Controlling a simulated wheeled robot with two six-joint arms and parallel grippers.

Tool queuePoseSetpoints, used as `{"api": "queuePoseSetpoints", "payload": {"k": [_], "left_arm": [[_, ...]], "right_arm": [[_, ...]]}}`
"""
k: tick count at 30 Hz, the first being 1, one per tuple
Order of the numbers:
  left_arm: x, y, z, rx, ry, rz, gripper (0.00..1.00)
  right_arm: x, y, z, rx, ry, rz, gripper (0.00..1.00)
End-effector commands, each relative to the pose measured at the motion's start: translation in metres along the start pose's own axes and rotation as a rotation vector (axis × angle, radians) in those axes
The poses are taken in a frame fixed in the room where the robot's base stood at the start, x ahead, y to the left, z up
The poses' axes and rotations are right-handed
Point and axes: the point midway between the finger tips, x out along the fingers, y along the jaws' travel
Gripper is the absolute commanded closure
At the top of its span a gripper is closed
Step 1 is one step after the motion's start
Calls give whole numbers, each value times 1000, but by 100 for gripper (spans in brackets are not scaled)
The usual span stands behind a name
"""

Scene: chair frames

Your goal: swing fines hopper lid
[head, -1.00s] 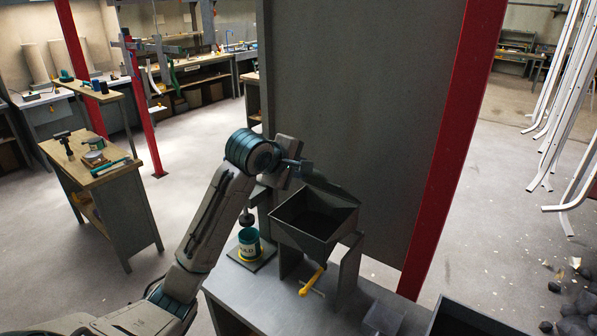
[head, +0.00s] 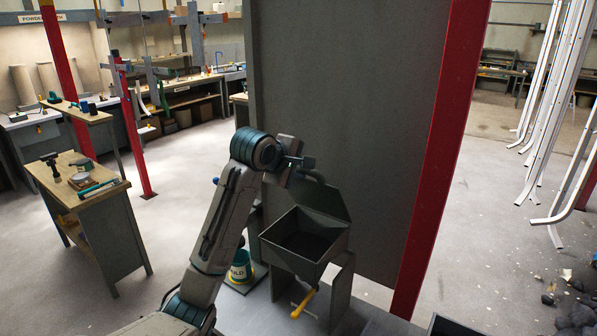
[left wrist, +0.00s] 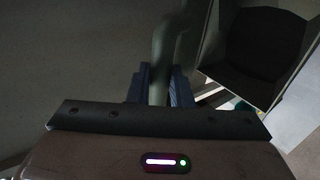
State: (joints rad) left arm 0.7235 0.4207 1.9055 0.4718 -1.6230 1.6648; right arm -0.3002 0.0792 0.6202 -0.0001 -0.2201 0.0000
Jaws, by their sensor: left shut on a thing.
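The fines hopper (head: 303,240) is a dark grey open-topped bin on a stand at lower centre; it also shows at upper right in the left wrist view (left wrist: 215,50). Its lid (head: 322,200) is a dark flat plate, raised and tilted up at the hopper's back edge, leaving the mouth open. My left gripper (head: 302,166) is at the lid's upper left corner. In the left wrist view its fingers (left wrist: 160,88) are shut on a grey-green bar (left wrist: 160,45), seemingly the lid's handle. The picture is dark there. My right gripper is not in view.
A yellow-handled lever (head: 305,302) sticks out at the hopper's front. A teal tin (head: 240,268) stands left of the hopper. A tall grey panel (head: 350,110) with a red post (head: 436,170) rises close behind. A wooden-topped bench (head: 72,180) stands at left; open floor lies between.

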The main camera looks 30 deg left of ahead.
Motion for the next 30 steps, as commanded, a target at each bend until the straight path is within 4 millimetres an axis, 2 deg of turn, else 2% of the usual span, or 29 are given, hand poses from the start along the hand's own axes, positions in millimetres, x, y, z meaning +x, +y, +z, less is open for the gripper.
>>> {"api": "queuePoseSetpoints", "payload": {"k": [5,18,28,29,30], "left_arm": [[3,7,0,-1,-1,3,100],[27,45,0,-1,0,1,100],[30,49,0,0,-1,1,100],[30,49,0,0,-1,1,79],[30,48,0,0,-1,1,71]], "right_arm": [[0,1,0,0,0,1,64],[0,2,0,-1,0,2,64],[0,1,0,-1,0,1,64],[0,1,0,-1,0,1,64],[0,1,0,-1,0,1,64]]}}
